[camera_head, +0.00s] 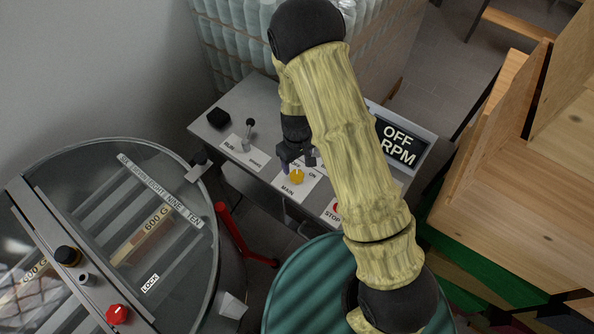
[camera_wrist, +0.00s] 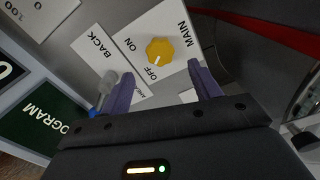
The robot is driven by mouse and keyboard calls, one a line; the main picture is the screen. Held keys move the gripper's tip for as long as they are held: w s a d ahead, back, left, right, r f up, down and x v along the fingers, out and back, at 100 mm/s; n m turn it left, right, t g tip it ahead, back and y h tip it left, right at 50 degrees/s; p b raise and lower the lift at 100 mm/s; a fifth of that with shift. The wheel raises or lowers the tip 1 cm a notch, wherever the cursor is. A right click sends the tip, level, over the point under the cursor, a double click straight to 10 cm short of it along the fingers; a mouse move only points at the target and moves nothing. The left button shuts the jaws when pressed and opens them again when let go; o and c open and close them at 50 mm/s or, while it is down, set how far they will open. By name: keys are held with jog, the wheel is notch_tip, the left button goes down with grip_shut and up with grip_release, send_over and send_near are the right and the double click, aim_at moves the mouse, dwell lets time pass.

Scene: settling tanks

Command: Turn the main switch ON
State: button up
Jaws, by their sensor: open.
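The main switch is a round yellow knob (camera_wrist: 160,50) on a white plate marked MAIN, ON and OFF. In the wrist view its pale pointer mark is on the side of the OFF label. The knob also shows in the head view (camera_head: 297,177) on the grey control panel, partly below my gripper. My gripper (camera_wrist: 161,68) is open, with purple fingers spread on either side of the knob's line and nothing between them. In the head view my gripper (camera_head: 292,162) hangs close to the knob; I cannot tell whether it touches.
A display (camera_head: 397,143) reads OFF RPM at the panel's right. A lever (camera_head: 249,132) stands on the panel's left, and a red stop button (camera_head: 337,208) sits near the front. A large glass-topped drum (camera_head: 120,210) is at left. Wooden crates (camera_head: 530,140) stand at right.

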aim_at(297, 175)
jog(key=shift+f+p, duration=0.8)
jog(key=shift+f, duration=2.8)
jog(key=c, duration=1)
